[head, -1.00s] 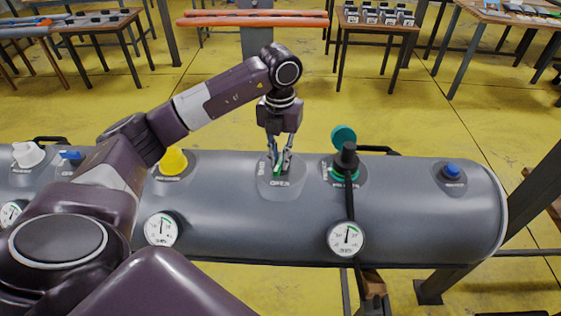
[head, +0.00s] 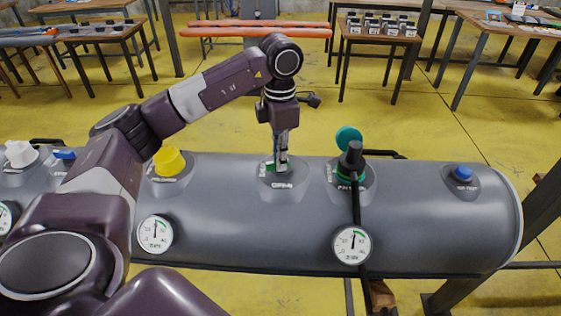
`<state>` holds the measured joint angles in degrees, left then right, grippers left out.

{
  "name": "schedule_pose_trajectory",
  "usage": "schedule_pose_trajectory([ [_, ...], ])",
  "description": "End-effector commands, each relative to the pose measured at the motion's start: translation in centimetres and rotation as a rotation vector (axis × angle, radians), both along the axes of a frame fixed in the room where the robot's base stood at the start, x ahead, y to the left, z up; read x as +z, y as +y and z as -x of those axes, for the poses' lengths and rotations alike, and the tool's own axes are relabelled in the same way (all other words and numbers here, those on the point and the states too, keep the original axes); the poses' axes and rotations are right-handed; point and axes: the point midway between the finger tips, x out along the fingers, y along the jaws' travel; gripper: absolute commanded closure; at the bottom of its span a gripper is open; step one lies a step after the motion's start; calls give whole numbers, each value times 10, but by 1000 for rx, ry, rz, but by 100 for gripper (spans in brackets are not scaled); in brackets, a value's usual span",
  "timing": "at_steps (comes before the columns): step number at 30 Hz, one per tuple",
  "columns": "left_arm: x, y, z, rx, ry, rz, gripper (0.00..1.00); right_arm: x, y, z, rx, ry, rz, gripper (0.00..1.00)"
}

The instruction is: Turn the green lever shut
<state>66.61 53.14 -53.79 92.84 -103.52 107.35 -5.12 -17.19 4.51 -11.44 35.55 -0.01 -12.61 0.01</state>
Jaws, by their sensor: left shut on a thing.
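Only a small part of the lever shows between and beside the fingers. My left gripper (head: 279,163) points straight down over the plate and is shut on the lever. The lever's exact angle is hard to see behind the fingers. My right gripper is not in view.
A yellow knob (head: 170,162) is to the left, a blue button (head: 462,173) far right. Gauges (head: 352,245) line the tube's front.

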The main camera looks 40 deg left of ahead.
Motion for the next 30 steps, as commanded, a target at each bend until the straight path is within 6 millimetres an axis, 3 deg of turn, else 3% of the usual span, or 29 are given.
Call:
schedule_pose_trajectory([
  [15,1,2,-3,-315,-6,0,100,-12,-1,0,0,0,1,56],
  [30,2,2,-3,-368,-6,0,100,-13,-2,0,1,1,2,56],
])
